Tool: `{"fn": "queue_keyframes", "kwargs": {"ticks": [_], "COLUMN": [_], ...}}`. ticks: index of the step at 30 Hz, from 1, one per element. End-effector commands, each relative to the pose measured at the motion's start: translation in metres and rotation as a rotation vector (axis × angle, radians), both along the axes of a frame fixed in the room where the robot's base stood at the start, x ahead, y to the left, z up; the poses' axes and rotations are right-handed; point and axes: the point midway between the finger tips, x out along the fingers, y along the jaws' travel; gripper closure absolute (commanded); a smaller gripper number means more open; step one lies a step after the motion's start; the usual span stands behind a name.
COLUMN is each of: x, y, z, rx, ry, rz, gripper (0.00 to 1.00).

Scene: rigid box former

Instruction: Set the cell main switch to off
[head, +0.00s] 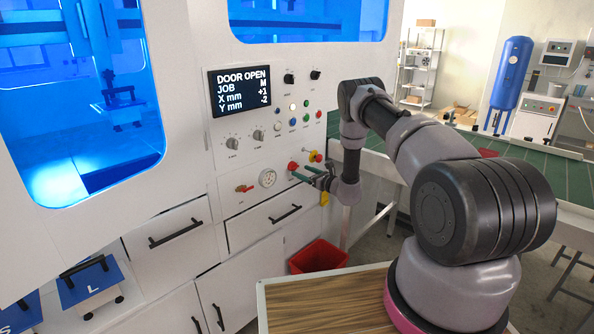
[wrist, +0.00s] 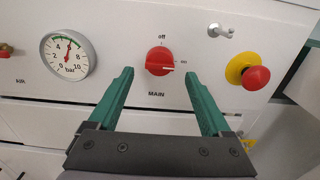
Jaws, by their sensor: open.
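The main switch (wrist: 160,62) is a red rotary knob on the white panel, labelled MAIN below. Its white mark points right to "on"; "off" is printed above it. In the head view the red knob (head: 292,166) shows just beyond the fingers. My gripper (wrist: 160,75) is open and empty, with one green finger at the lower left and one at the lower right of the knob. The fingers appear apart from the knob; the remaining gap in depth is hard to tell.
A pressure gauge (wrist: 70,55) is left of the switch. A red emergency button on a yellow base (wrist: 254,76) and a metal hook (wrist: 220,31) are to the right. A display (head: 240,91) reads DOOR OPEN. A red bin (head: 319,256) stands below.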

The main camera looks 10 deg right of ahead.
Motion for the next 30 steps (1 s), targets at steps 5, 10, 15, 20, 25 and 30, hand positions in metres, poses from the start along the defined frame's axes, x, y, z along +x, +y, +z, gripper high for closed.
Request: {"fn": "queue_keyframes", "kwargs": {"ticks": [5, 10, 15, 20, 25, 30], "x": [0.022, 0.03, 0.031, 0.031, 0.031, 0.031], "y": [0.017, 0.022, 0.023, 0.023, 0.023, 0.023], "z": [0.0, 0.0, 0.0, 0.0, 0.0, 0.001], "rx": [-0.001, 0.0, 0.001, 0.0, 0.0, -0.005], "ry": [-0.002, 0.0, 0.001, 0.0, 0.0, -0.004], "rz": [0.002, 0.001, 0.0, 0.0, 0.001, 0.001], "gripper": [0.17, 0.17, 0.17, 0.36, 1.0, 1.0]}}
